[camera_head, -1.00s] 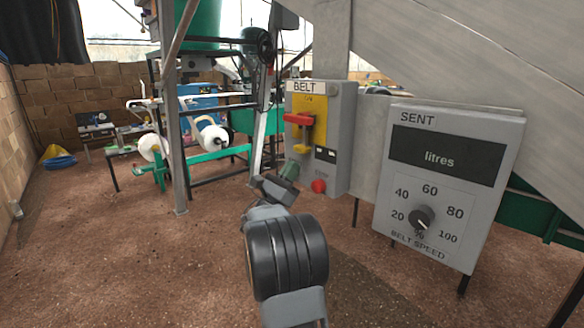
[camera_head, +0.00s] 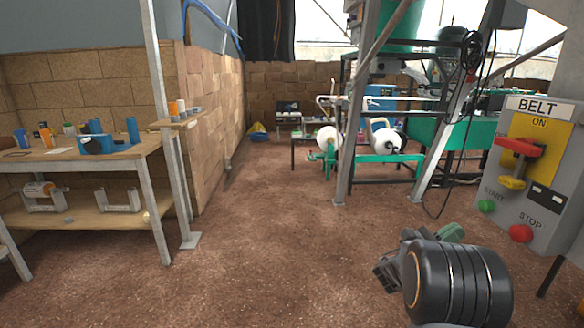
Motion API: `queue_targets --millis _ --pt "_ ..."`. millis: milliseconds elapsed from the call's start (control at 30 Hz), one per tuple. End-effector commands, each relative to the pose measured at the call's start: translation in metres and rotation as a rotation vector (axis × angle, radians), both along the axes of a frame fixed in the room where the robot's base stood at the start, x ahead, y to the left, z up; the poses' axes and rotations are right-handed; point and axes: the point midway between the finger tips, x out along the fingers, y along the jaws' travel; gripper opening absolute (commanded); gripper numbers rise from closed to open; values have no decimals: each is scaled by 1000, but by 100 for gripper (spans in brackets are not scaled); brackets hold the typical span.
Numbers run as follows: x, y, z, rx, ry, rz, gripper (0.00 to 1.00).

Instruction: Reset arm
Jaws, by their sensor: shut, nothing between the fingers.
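My gripper (camera_head: 387,272) shows at the lower right, at the end of my dark grey arm, low over the brown floor. It is shut with nothing seen in it. It is apart from the grey BELT control box (camera_head: 540,222), which stands to its right. That box has a red handle on a yellow panel, a green START button (camera_head: 487,206) and a red STOP button (camera_head: 521,233). My arm's black wrist hides part of the floor, and the picture's right edge cuts off the box.
A wooden workbench (camera_head: 75,153) with blue items and bottles stands at the left, by a brick wall (camera_head: 215,125). A metal frame machine (camera_head: 347,150) with white rolls stands behind. The floor (camera_head: 270,230) in the middle is clear.

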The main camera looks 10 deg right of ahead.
Motion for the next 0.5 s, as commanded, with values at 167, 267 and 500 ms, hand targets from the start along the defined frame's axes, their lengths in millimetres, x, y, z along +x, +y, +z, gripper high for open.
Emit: queue_targets --millis 167,267,500 --pt "-37 3 56 260 -179 -33 0" --pt "-67 13 77 494 -360 -50 0" --pt "-119 84 93 1071 -915 -108 0"
